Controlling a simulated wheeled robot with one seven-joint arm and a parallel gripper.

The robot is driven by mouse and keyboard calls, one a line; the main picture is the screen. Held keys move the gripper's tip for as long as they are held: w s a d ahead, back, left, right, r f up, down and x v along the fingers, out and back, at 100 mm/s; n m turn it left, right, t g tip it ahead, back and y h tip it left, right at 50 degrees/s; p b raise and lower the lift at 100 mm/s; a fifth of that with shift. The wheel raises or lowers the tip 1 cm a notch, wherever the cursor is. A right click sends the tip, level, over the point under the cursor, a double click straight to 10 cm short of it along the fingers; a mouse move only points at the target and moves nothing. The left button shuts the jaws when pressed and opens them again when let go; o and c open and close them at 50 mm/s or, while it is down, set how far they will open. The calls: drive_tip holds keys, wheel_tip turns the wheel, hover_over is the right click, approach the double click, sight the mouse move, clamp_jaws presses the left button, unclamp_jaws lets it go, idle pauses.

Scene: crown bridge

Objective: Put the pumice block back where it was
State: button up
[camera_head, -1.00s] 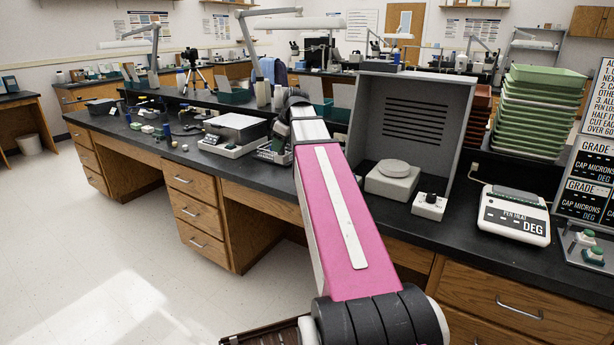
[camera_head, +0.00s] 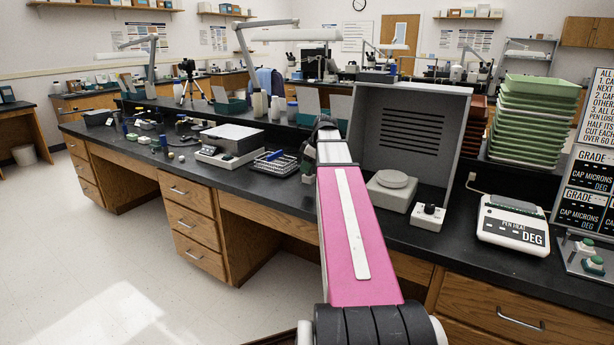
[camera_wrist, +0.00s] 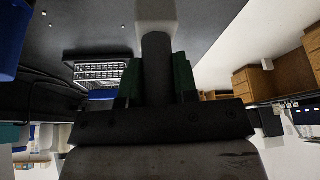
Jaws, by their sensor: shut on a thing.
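In the wrist view my gripper (camera_wrist: 158,82) has its green-padded fingers closed on a grey block, taken to be the pumice block (camera_wrist: 157,58). The block sticks out past the fingertips, with a paler part at the top of the picture. In the head view my pink arm reaches over the bench, and its far end hides the gripper and the block. No empty spot for the block can be made out.
A wire rack (camera_head: 275,163) with a blue item lies left of the arm; it also shows in the wrist view (camera_wrist: 100,72). A grey hood (camera_head: 440,135), a round-topped device (camera_head: 392,188) and a knob box (camera_head: 428,217) stand to the right. The black bench (camera_head: 236,179) has bare patches.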

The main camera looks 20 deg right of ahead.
drive_tip(key=shift+f, duration=1.85)
drive_tip(key=shift+f, duration=0.1)
drive_tip(key=o, duration=0.9)
drive_tip(key=v, duration=1.2)
